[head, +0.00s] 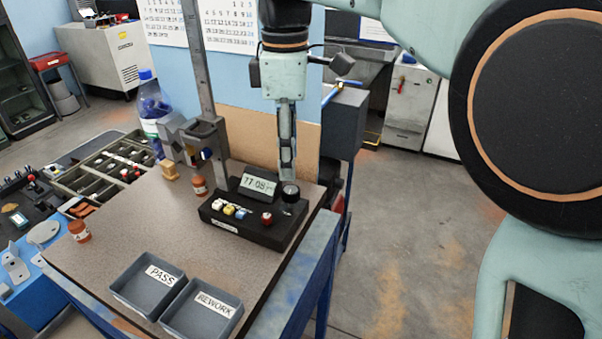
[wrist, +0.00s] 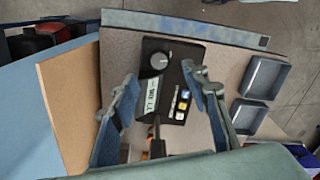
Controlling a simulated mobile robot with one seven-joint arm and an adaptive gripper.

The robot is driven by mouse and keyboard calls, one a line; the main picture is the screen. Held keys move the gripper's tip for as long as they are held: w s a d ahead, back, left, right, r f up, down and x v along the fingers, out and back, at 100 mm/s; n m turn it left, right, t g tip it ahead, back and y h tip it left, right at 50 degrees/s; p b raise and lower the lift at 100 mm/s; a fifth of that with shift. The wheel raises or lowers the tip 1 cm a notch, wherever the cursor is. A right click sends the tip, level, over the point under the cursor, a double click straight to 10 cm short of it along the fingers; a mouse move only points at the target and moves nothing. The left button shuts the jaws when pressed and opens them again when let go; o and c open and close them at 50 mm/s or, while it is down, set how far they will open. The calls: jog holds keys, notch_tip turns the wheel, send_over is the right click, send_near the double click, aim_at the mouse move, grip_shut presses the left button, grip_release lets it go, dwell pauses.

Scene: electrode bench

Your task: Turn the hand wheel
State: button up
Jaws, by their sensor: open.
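A black control box (head: 250,219) stands on the bench with a lit display (head: 258,184), several coloured buttons and a round dark knob (head: 290,192) at its right end. The knob also shows as a grey disc in the wrist view (wrist: 159,61). I cannot single out a separate hand wheel; a metal stand (head: 203,130) behind the box carries a grey block on its column, with details too small to tell. My gripper (head: 288,172) points down behind the knob in the head view. In the wrist view my gripper (wrist: 160,76) has its fingers wide apart, with the box seen between them, empty.
Two grey trays, PASS (head: 146,289) and REWORK (head: 201,312), sit at the bench's front. Small orange-brown jars (head: 199,187) and a bottle (head: 152,105) are to the left. A tan board (head: 248,144) stands behind.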

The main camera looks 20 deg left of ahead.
aim_at(289, 189)
notch_tip(289, 189, down, 7)
jog(key=shift+r, duration=0.1)
dwell(0.3)
grip_shut()
jog(key=shift+m, duration=0.3)
